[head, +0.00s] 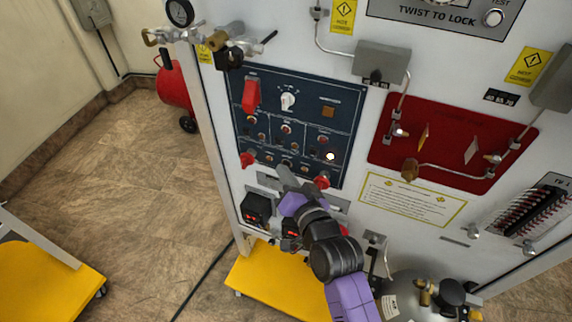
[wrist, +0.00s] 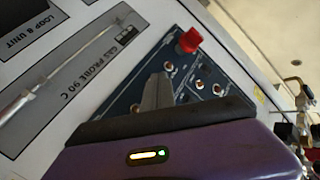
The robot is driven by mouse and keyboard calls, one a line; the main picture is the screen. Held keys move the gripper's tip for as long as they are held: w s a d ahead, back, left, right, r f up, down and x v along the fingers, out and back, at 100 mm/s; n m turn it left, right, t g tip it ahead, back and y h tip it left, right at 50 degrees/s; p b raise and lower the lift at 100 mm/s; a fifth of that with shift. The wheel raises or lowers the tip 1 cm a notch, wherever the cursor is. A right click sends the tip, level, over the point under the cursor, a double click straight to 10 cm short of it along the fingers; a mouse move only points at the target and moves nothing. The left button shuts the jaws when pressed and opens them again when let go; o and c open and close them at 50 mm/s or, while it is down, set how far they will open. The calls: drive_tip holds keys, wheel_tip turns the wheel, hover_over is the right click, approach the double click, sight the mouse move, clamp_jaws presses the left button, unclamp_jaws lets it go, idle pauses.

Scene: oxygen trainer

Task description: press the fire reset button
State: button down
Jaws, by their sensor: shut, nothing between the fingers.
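The dark blue control panel (head: 350,100) on the white trainer front carries several small round buttons, a red switch cover (head: 251,95), a white rotary knob (head: 288,101) and an amber square (head: 328,111). One round spot (head: 330,156) at its lower right glows white. The labels are too small to read, so I cannot tell which is the fire reset button. My gripper (head: 283,172) is shut and empty at the panel's lower edge. In the wrist view its fingers (wrist: 158,92) point at the panel, near several round buttons and a red knob (wrist: 189,40). Contact cannot be told.
Red knobs (head: 247,159) stick out along the panel's lower edge, one (head: 322,180) close beside my gripper. A red plate with pipes (head: 455,140) is to the right. Valves and a gauge (head: 180,13) jut out at upper left. Open floor lies left.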

drive_tip(key=shift+w, duration=0.15)
idle(0.4)
drive_tip(key=shift+s+a+p, duration=0.2)
drive_tip(key=shift+s+p, duration=0.45)
drive_tip(key=shift+s, duration=0.15)
drive_tip(key=s+p, duration=0.1)
drive_tip(key=s+a+p, duration=0.1)
drive_tip(key=s+p, duration=0.2)
drive_tip(key=p, duration=0.1)
drive_tip(key=shift+s+a, duration=0.35)
drive_tip(key=shift+a, duration=0.05)
idle(0.6)
